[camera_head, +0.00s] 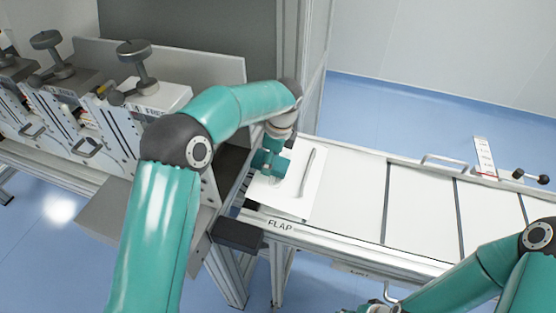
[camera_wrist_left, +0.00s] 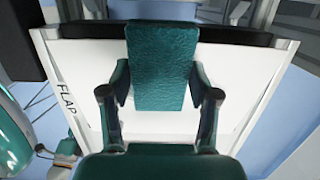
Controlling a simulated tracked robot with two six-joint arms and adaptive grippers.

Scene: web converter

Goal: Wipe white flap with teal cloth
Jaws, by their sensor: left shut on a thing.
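The white flap (camera_head: 308,172) lies at the left end of the white panel table, with FLAP printed beside its front edge. In the left wrist view the flap (camera_wrist_left: 75,85) fills the middle, behind the cloth. My left gripper (camera_wrist_left: 160,84) is shut on the teal cloth (camera_wrist_left: 163,45), one finger at each side. The cloth reaches past the fingers over the flap, up to the dark bar; I cannot tell if it touches. In the head view my left gripper (camera_head: 270,163) is above the flap's left part, and cloth and gripper are hard to tell apart.
A grey machine with knobs (camera_head: 135,52) stands at the left. A dark block (camera_head: 237,235) sits by the flap's front left corner. White panels (camera_head: 415,205) run on to the right, with a handle (camera_head: 445,160) behind. My right arm is at the lower right.

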